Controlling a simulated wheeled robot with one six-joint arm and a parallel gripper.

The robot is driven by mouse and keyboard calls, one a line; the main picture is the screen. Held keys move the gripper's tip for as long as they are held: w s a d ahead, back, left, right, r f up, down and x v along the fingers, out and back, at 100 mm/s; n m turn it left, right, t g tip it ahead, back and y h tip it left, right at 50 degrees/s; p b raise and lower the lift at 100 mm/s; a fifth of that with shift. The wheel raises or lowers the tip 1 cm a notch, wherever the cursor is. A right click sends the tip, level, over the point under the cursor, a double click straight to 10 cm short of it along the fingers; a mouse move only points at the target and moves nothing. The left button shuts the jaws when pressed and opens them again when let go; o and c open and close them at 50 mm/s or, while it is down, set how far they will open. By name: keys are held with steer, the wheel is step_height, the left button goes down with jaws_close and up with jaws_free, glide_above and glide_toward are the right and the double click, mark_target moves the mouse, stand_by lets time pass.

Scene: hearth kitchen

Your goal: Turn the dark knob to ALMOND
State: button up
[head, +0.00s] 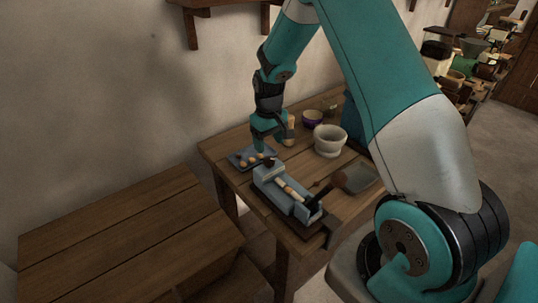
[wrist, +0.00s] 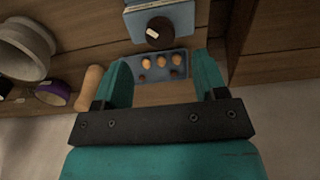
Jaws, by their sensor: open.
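The dark knob (wrist: 160,31) is round and sits at the near end of a blue-grey device (wrist: 176,14) in the wrist view. A small pale mark shows on it; I cannot read which setting it points to. In the head view the knob (head: 269,162) is a small dark spot on the device (head: 288,192). A blue-grey plate (wrist: 181,72) with several tan and brown nut-like pieces lies beside the device. My gripper (wrist: 163,72) is open and empty, its fingers on either side of the plate in the wrist view, apart from the knob. No ALMOND label is readable.
A pale mortar (head: 329,140), a purple bowl (head: 312,117) and a tan cylinder (wrist: 88,88) stand on the wooden table. A dark-handled scoop-like thing (head: 360,178) lies right of the device. A lower wooden surface (head: 110,235) at left is bare.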

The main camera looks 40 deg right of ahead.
mark_target(269, 159)
step_height(269, 159, down, 6)
steer(key=shift+f+p, duration=0.2)
steer(key=shift+p, duration=0.25)
steer(key=shift+c, duration=0.4)
steer(key=c, duration=0.8)
steer(key=shift+c, duration=0.2)
